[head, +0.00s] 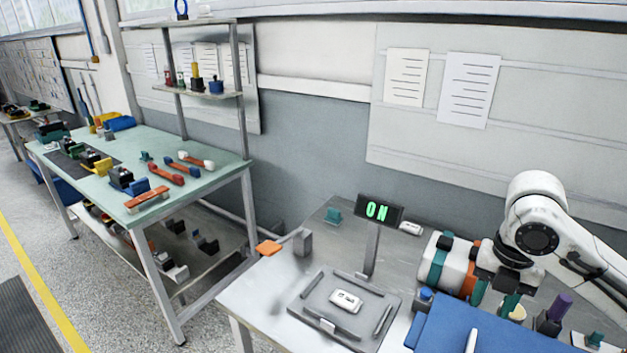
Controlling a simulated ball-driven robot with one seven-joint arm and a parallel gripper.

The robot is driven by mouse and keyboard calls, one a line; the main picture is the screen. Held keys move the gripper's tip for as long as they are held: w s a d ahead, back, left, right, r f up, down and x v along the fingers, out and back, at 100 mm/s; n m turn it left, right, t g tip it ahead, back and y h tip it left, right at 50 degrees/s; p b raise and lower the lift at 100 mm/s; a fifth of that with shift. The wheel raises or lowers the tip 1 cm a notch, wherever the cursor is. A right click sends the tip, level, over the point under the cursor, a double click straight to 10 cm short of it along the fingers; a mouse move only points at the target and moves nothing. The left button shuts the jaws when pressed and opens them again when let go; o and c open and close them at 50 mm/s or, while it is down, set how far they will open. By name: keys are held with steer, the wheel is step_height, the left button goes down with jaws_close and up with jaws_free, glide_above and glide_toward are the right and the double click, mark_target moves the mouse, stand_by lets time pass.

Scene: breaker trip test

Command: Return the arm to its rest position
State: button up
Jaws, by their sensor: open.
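My white arm (537,215) reaches in from the right edge and bends down over the right part of the grey metal bench (260,300). My gripper (495,297) points down low over the bench, its teal fingers apart, behind the blue panel. I see nothing between the fingers, though the view there is crowded. A small white breaker-like block (345,301) lies in a grey fixture tray (309,309), well to the left of my gripper and apart from it.
A blue panel (455,335) fills the front right. A purple-topped part (558,306) stands near my gripper. A grey block (302,242), an orange piece (268,247) and a teal piece (333,215) sit at the bench's back left. A green-topped table (215,150) with tools stands left.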

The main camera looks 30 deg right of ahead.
steer(key=w+a+r+m+t+y, duration=0.25)
steer(key=w+a+m+t, duration=0.2)
steer(key=w+a, duration=0.85)
steer(key=w+a+f+m+t+y, duration=0.1)
steer(key=w+a+f+m, duration=0.1)
steer(key=a+m, duration=0.15)
steer(key=w+a+f+m+t, duration=0.1)
steer(key=w+a+f+m, duration=0.1)
steer(key=a, duration=0.3)
steer(key=s+a+f+m+g, duration=0.1)
steer(key=s+a+f+m, duration=0.2)
steer(key=s+f+m, duration=0.3)
steer(key=s+a+f+m+g, duration=0.25)
steer(key=s+f, duration=0.25)
steer(key=f, duration=0.3)
steer(key=s+d+f+m+g+h, duration=0.1)
steer(key=s+d+f+m+h, duration=0.1)
steer(key=s, duration=0.5)
steer(key=s+d+f+m+g+h, duration=0.1)
steer(key=s+d+f+m, duration=0.1)
steer(key=s+f, duration=0.2)
steer(key=s, duration=0.2)
steer(key=shift+s+d+f+h, duration=0.25)
steer(key=shift+s+f+h, duration=0.1)
steer(key=shift+s, duration=0.05)
steer(key=shift+m, duration=0.25)
